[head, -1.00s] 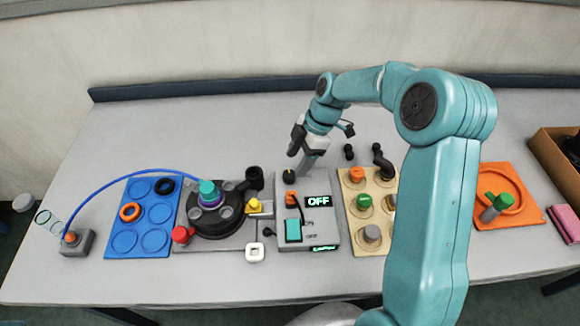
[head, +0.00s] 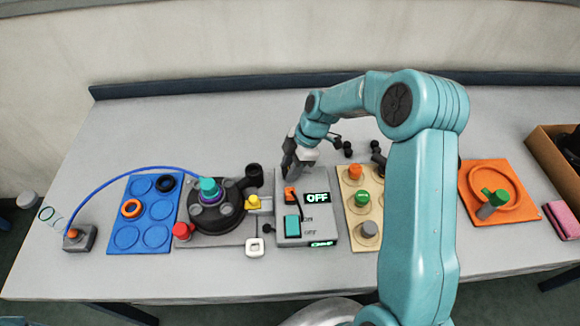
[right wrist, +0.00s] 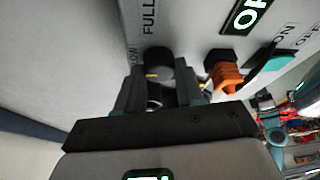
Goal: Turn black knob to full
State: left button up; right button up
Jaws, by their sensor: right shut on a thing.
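The black knob (right wrist: 157,64) shows between my right gripper's fingers in the right wrist view, with a small yellow mark on its side. The words FULL and LOW are printed on the panel beside it; I cannot tell exactly which the mark points to. My right gripper (right wrist: 160,88) is shut on the knob, one finger on each side. In the head view my right gripper (head: 290,172) reaches down at the back left of the grey control box (head: 320,232) and hides the knob. My left gripper is not in view.
On the box are an orange switch (head: 290,194), a teal rocker (head: 292,227) and a display (head: 317,198) reading OFF. A black turntable (head: 214,219) stands left, a beige board (head: 353,207) right. Bare table lies behind the box.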

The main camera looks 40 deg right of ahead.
jog(key=shift+a+f, duration=0.1)
jog(key=shift+f+m+b, duration=0.1)
jog(key=shift+m+b, duration=0.2)
jog(key=shift+b, duration=0.4)
jog(key=m+b, duration=0.2)
jog(key=m+t+b, duration=0.1)
jog(key=b, duration=0.1)
jog(key=shift+s+f+m+t+h, duration=0.1)
jog(key=shift+s+m+t+h, duration=0.05)
jog(key=shift+m+t+h, duration=0.2)
jog(key=m+b, duration=0.2)
jog(key=shift+a+m+t+h, duration=0.1)
jog(key=shift+m+t+h, duration=0.25)
jog(key=m+b, duration=0.1)
jog(key=m, duration=0.1)
jog(key=m+h+b, duration=0.1)
jog(key=m, duration=0.1)
jog(key=shift+r+m+t+h, duration=0.2)
jog(key=shift+m+t+h, duration=0.1)
jog(key=shift+m, duration=0.1)
jog(key=shift+b, duration=0.3)
jog(key=o, duration=1)
jog(key=shift+o, duration=0.2)
